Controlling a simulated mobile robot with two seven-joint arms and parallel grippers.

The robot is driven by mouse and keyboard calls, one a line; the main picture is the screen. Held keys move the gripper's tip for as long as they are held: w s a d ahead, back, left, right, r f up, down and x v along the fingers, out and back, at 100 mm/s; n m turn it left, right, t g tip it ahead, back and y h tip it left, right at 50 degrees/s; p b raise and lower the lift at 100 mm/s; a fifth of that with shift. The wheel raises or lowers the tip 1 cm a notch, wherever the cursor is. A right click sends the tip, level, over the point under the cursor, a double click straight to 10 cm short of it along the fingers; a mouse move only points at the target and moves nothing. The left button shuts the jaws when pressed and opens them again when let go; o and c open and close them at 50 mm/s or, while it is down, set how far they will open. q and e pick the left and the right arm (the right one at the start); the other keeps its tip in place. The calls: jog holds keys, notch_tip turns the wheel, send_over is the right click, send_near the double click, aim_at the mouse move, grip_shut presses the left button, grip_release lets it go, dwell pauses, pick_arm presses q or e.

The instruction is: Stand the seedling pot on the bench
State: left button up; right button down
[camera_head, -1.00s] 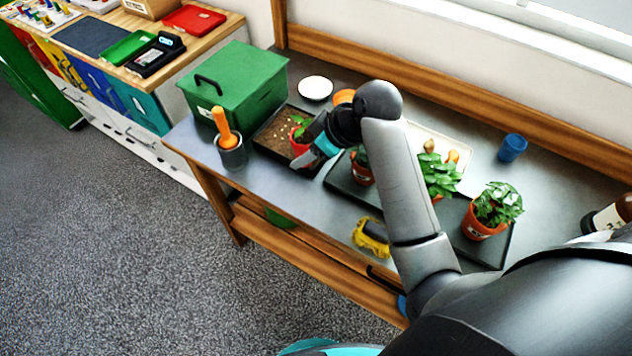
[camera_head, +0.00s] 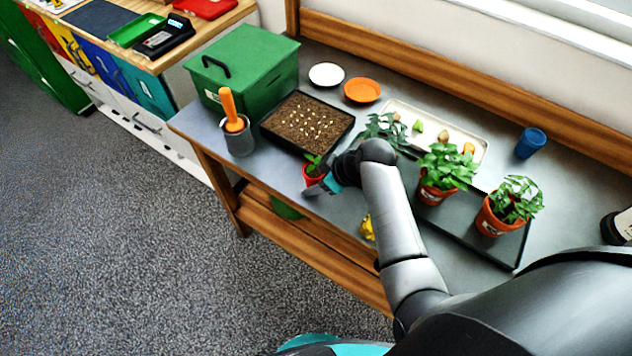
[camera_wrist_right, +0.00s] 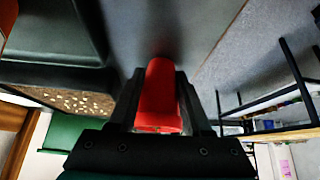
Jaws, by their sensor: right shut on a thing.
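The seedling pot (camera_head: 312,175) is small and red with a green seedling. In the head view it is at the front part of the grey bench (camera_head: 268,172), in front of the soil tray. My right gripper (camera_head: 322,183) is shut on it. In the wrist view the red pot (camera_wrist_right: 159,98) sits between the two dark fingers (camera_wrist_right: 158,105), with the grey bench surface beyond it. I cannot tell whether the pot's base touches the bench. My left gripper is not in view.
The soil tray (camera_head: 343,133) lies behind the pot. A metal cup (camera_head: 240,142) with an orange-handled tool and a green box (camera_head: 255,75) stand to the left. Potted plants stand in a dark tray (camera_head: 470,232) to the right. A yellow object (camera_head: 367,230) is partly hidden by my arm.

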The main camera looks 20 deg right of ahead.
jog(key=shift+r, duration=0.1)
jog(key=shift+f, duration=0.25)
jog(key=shift+c, duration=1.6)
grip_release()
jog(key=shift+r, duration=0.15)
jog(key=shift+d+r, duration=0.1)
jog(key=shift+r, duration=0.15)
jog(key=p+v, duration=0.3)
jog(key=v, duration=0.8)
jog(key=shift+s+r, duration=0.2)
jog(key=shift+r, duration=0.05)
jog(key=shift+d, duration=0.1)
